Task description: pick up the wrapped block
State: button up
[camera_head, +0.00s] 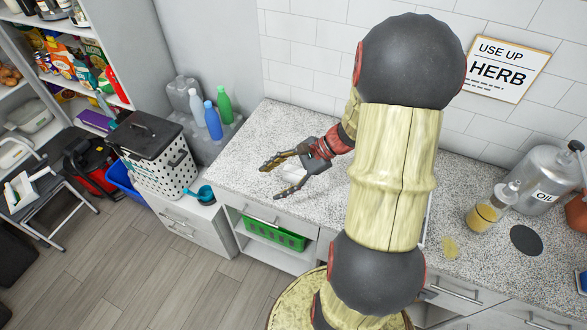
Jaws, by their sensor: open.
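A small whitish block (293,174), which looks like the wrapped block, lies on the speckled counter (235,170) near its front edge. My gripper (272,182) is open just above or around it, with one finger on the far side and one on the near side. The block shows between the fingers, close to the gripper's palm. Part of it is hidden by the gripper, and I cannot tell whether the fingers touch it.
Bottles (212,120) stand on a grey surface left of the counter. A dotted white bin (160,165) stands further left. My arm hides the middle of the counter. An oil canister (540,180) and a jar (483,215) stand at the right.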

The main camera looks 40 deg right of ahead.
aim_at(297, 172)
jog(key=d+f+m+t, duration=0.2)
jog(key=d+m, duration=0.1)
jog(key=d, duration=0.1)
jog(key=s+d+f+m+t+h+p, duration=0.1)
jog(key=d+f+m+t, duration=0.1)
jog(key=d+m, duration=0.2)
jog(key=s+d+f+m+t+h+p, duration=0.1)
jog(key=d+f+m+t, duration=0.1)
jog(key=d, duration=0.4)
jog(key=shift+s+f+m, duration=0.15)
jog(key=shift+f+m, duration=0.3)
jog(key=shift+m, duration=0.25)
jog(key=shift+d+f+b+x, duration=0.1)
jog(key=shift+d+b+x, duration=0.05)
jog(key=shift+x, duration=1.1)
jog(key=shift+d+f+b+x, duration=0.1)
jog(key=shift+x, duration=1.15)
jog(key=shift+d+f+b+x, duration=0.1)
jog(key=shift+d+b+x, duration=0.05)
jog(key=shift+x, duration=1.1)
jog(key=c, duration=0.3)
jog(key=shift+r, duration=0.1)
jog(key=c, duration=1.1)
